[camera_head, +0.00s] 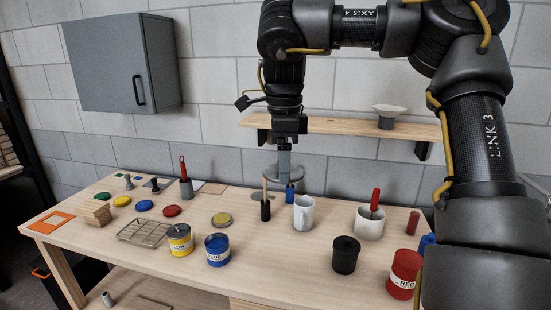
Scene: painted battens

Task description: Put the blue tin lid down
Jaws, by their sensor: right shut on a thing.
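My right gripper (284,143) points down over the back middle of the table. It is shut on a grey round disc (298,174) with an upright stem, held above or near the tabletop; I cannot tell whether it is the blue tin lid. My left gripper is not in view.
A yellow tin (180,241), wire rack (145,232), white mug (303,213), white pot (369,224), black pot (345,255) and red tin (404,274) stand around the table (275,265). A shelf (350,127) and wall cabinet (115,62) are behind. The front middle is fairly clear.

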